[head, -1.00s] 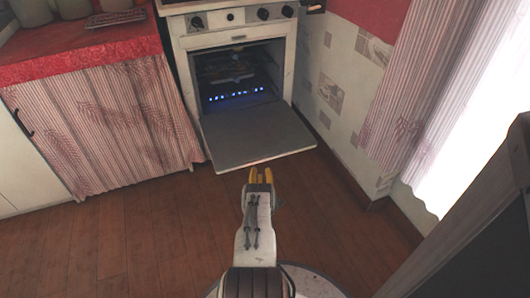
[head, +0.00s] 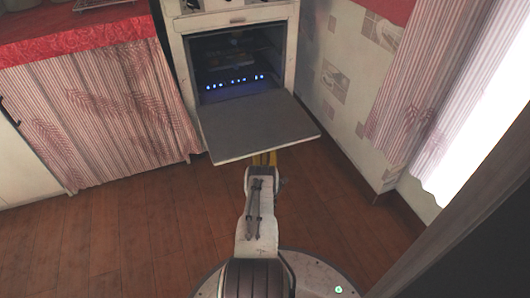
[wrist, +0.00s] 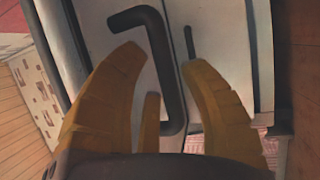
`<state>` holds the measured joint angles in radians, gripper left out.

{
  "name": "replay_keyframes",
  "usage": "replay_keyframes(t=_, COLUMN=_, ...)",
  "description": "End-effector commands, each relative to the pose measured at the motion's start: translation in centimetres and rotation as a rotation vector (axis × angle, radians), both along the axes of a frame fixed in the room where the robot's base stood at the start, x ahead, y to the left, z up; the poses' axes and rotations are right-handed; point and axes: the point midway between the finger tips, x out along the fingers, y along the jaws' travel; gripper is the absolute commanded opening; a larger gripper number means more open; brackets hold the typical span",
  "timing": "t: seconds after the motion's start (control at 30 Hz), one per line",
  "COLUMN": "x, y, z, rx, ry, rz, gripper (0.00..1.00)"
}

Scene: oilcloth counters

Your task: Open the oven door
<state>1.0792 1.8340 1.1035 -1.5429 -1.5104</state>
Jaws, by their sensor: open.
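The oven (head: 292,45) stands ahead of me with its door (head: 255,122) swung down and its cavity exposed. In the head view my gripper (head: 264,158) is at the door's front edge, its fingertips partly hidden under it. In the wrist view my gripper (wrist: 160,62) is open, with yellow fingers on both sides of a dark bar handle (wrist: 160,50) on a pale panel (wrist: 100,22). Whether the fingers touch the handle I cannot tell.
Small blue lights (head: 235,83) glow inside the oven. A curtained counter (head: 95,115) with a red cover stands left. A papered wall (head: 340,85) and striped curtain (head: 420,95) are close on the right. The wooden floor (head: 130,225) is clear.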

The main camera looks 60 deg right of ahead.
Motion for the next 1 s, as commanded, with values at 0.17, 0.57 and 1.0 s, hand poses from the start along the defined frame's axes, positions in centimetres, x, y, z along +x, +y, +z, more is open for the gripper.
replay_keyframes(t=0.17, x=0.53, y=-1.00, z=0.10, rx=0.000, ry=0.000, rz=0.000, gripper=0.39)
replay_keyframes(t=0.57, x=0.69, y=-1.30, z=0.29, rx=0.001, ry=0.000, rz=0.000, gripper=0.42)
replay_keyframes(t=1.0, x=0.69, y=-1.26, z=0.24, rx=0.002, ry=0.001, rz=0.000, gripper=0.03)
